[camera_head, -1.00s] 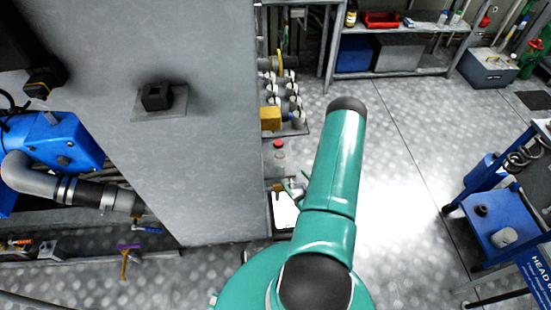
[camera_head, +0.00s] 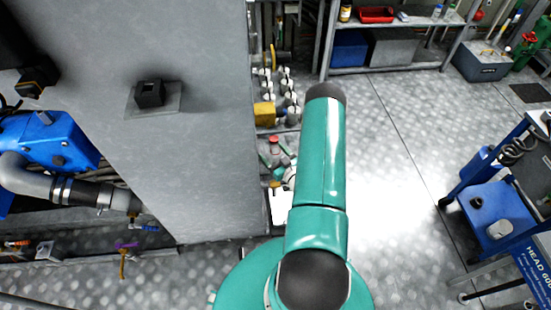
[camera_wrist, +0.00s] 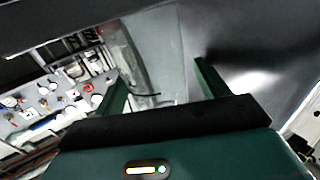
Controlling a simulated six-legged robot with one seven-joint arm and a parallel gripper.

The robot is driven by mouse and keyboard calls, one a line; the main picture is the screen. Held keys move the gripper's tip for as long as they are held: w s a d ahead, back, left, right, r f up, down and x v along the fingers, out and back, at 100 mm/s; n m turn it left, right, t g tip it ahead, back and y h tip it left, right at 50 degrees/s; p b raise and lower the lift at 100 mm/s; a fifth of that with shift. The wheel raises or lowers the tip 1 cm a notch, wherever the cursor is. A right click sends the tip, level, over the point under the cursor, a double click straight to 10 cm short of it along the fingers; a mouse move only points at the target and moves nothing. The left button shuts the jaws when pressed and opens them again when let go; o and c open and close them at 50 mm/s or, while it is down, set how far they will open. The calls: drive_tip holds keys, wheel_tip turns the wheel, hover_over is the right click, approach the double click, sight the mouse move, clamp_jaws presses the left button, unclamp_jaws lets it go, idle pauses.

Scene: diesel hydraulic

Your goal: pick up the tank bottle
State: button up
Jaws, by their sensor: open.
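A small clear bottle with a red cap (camera_head: 273,140), likely the tank bottle, shows in the head view beside the grey wall's edge. Its lower part is largely hidden by my gripper (camera_head: 276,153), whose green fingers show close to it on both sides. I cannot tell whether they touch it. In the wrist view my gripper (camera_wrist: 160,78) has its two fingers spread wide apart. No bottle can be made out clearly between them there.
A large grey wall block (camera_head: 190,150) stands close on the left of my gripper. White-capped fittings and a yellow block (camera_head: 264,113) lie just behind. A shelf (camera_head: 390,68) stands at the back and a blue cart (camera_head: 500,215) at the right. Open floor lies between.

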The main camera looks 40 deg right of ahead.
drive_tip(key=shift+w+d, duration=0.1)
drive_tip(key=shift+w, duration=0.15)
drive_tip(key=c, duration=1.1)
drive_tip(key=shift+r, duration=0.1)
